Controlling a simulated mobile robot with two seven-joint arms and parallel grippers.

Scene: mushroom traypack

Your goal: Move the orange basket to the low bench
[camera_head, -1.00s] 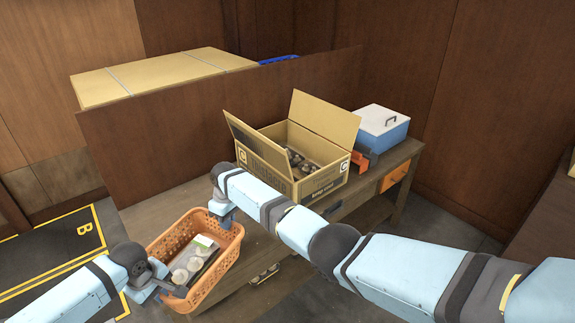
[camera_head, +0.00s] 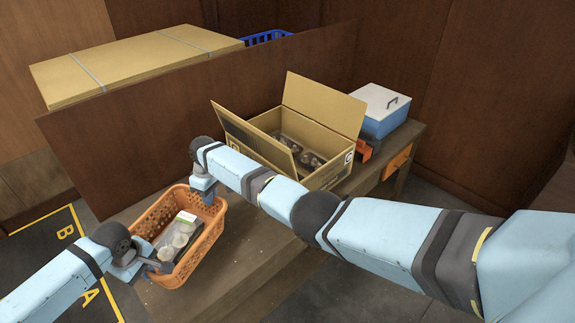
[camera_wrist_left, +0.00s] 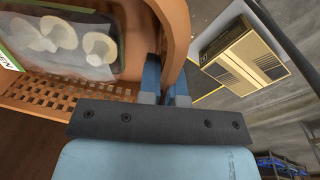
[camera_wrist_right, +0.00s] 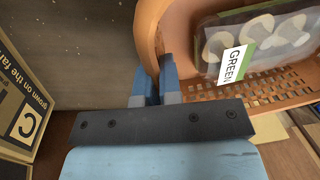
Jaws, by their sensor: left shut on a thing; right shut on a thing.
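The orange basket (camera_head: 208,242) is at the lower left of the head view, over the left part of a wooden bench (camera_head: 250,255). I cannot tell whether it touches the bench. A clear mushroom pack (camera_head: 182,230) lies inside; its green label shows in the right wrist view (camera_wrist_right: 232,62). My left gripper (camera_head: 152,268) is shut on the basket's near rim, which runs between the fingers in the left wrist view (camera_wrist_left: 178,35). My right gripper (camera_head: 206,193) is shut on the opposite rim, seen in the right wrist view (camera_wrist_right: 150,35). The fingertips are partly hidden.
An open cardboard box (camera_head: 330,105) with dark packs stands on the bench, right of the basket. A blue case with a white lid (camera_head: 385,108) is beyond it. A brown partition (camera_head: 115,150) runs behind. Yellow-marked floor (camera_head: 40,262) is at the left.

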